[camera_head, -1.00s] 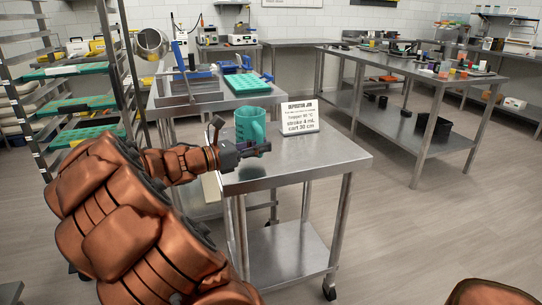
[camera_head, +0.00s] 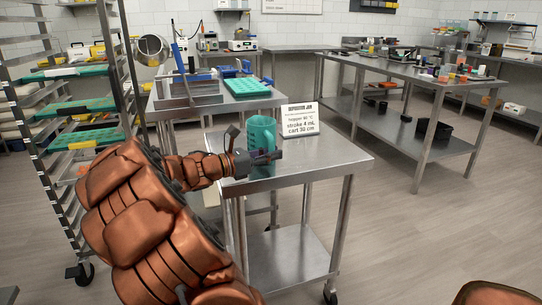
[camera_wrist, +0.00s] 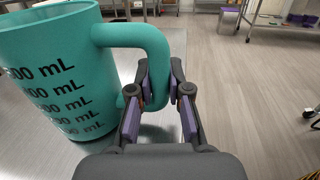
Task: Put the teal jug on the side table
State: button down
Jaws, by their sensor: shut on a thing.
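The teal jug (camera_head: 262,140) is upright over the small steel side table (camera_head: 325,165) in the head view. My gripper (camera_head: 275,155) is at the jug's near side. In the wrist view the jug (camera_wrist: 55,70) fills the left, with volume markings on its wall. Its handle (camera_wrist: 150,35) reaches to my gripper (camera_wrist: 158,95), whose purple-padded fingers are shut on the handle's lower part. I cannot tell whether the jug's base touches the tabletop.
A white sign card (camera_head: 299,118) stands on the side table behind and right of the jug. A bench (camera_head: 215,105) behind holds a green mould tray (camera_head: 254,86). A tray rack (camera_head: 75,140) stands at the left. The table's front right top is clear.

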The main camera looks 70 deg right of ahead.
jog(key=c, duration=1.1)
grip_release()
jog(key=shift+f, duration=0.15)
jog(key=shift+w+a+r, duration=0.2)
jog(key=shift+w, duration=0.05)
jog(key=p+v, duration=0.2)
jog(key=v, duration=0.9)
jog(key=shift+w+a, duration=0.15)
jog(key=shift+f, duration=0.1)
